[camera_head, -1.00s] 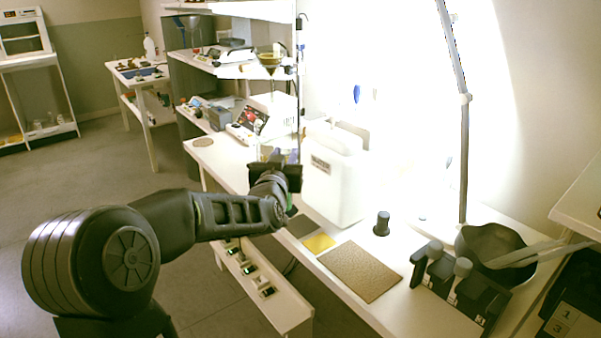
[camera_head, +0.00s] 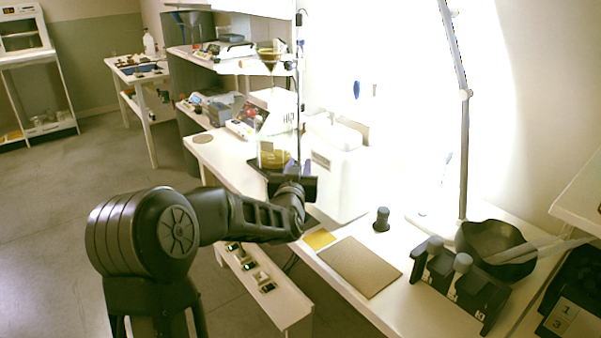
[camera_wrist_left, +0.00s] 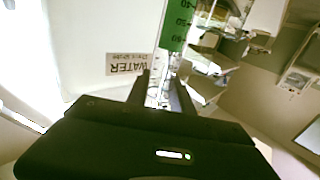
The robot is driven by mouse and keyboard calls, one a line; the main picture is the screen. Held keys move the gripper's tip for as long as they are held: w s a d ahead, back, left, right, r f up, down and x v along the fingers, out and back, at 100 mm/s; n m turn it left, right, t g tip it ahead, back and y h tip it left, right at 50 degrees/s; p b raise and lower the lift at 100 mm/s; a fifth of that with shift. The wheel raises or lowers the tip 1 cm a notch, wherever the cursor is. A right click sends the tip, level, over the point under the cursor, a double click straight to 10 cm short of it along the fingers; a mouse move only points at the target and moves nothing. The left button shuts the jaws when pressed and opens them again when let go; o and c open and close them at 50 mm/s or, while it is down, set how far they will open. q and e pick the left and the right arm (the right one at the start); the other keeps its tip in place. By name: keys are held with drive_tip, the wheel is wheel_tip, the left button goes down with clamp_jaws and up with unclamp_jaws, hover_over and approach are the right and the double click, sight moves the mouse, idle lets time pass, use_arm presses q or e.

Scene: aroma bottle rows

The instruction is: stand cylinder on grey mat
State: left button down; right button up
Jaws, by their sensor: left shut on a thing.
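My left gripper (camera_head: 292,185) is over the bench's front edge, in front of the white water container (camera_head: 334,175). The grey mat is hidden behind my left forearm, beside the yellow mat (camera_head: 319,239). My right gripper is not in view.
A brown mat (camera_head: 360,266) lies bare on the bench. A dark stopper (camera_head: 381,219), a black rack (camera_head: 458,284) and a dark bowl (camera_head: 495,243) stand to its right. A beaker of yellowish liquid (camera_head: 273,156) stands just behind my gripper, under a funnel (camera_head: 269,58).

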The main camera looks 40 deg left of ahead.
use_arm(q)
drive_tip(key=shift+w+f, duration=0.2)
drive_tip(key=shift+f, duration=0.45)
drive_tip(key=shift+f, duration=0.2)
drive_tip(key=c, duration=1.1)
unclamp_jaws()
drive_tip(key=v, duration=1.2)
drive_tip(key=shift+d+r, duration=0.1)
